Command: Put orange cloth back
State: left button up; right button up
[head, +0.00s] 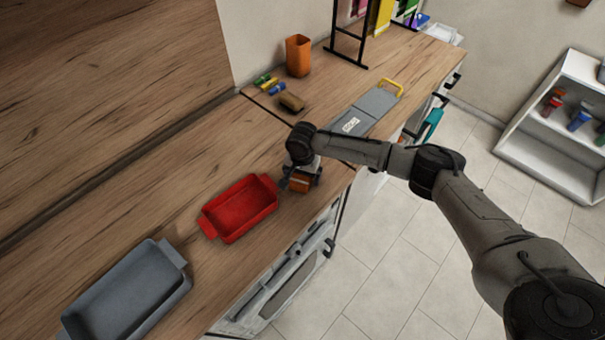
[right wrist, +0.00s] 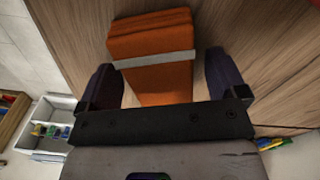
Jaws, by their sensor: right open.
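The orange cloth (right wrist: 155,75) is a folded block with a pale band around it. In the right wrist view it lies on the wooden counter between the two dark fingers of my right gripper (right wrist: 165,88). The fingers are open, with a gap on both sides of the cloth. In the head view my right gripper (head: 301,182) points down at the counter just right of the red tray, and a bit of orange shows under it. The rest of the cloth is hidden there by the gripper. My left gripper is not in view.
A red tray (head: 240,209) stands close to the left of my right gripper, and a grey tray (head: 128,300) stands nearer. The counter's front edge is close by.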

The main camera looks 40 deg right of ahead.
jog(key=shift+r, duration=0.2)
notch_tip(320, 180, up, 12)
jog(key=p, duration=0.1)
dwell(0.3)
